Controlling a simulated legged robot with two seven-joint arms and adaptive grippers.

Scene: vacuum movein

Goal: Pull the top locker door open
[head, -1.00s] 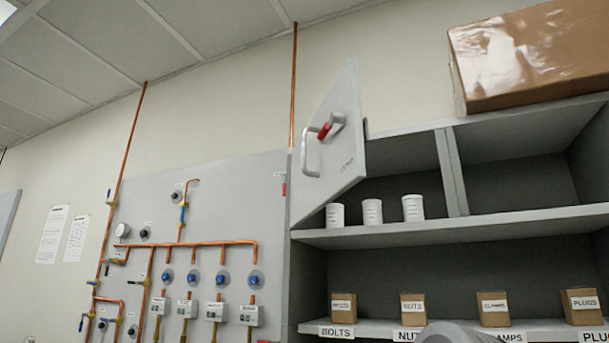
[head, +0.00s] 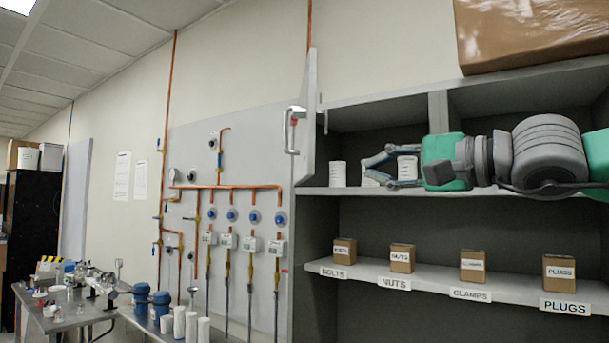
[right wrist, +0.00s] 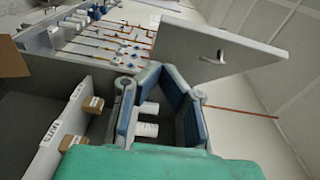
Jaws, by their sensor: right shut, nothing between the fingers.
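The grey top locker door (head: 308,120) stands swung open at the left end of the upper compartment and looks nearly edge-on in the head view. Its pale handle (head: 291,130) faces left. In the right wrist view, the door (right wrist: 190,50) and its handle (right wrist: 216,58) are beyond my fingers, to the upper right. My right gripper (head: 366,170) is shut and empty at the front of the upper compartment, to the right of the door and apart from it. Its fingers also show in the wrist view (right wrist: 152,78). My left gripper is out of view.
White tubs (head: 339,173) stand on the upper shelf (head: 318,190), partly behind my right gripper. Labelled cardboard boxes (head: 402,257) line the lower shelf. A large box (head: 530,35) sits on top. Copper pipes (head: 225,187) run on the wall panel at left.

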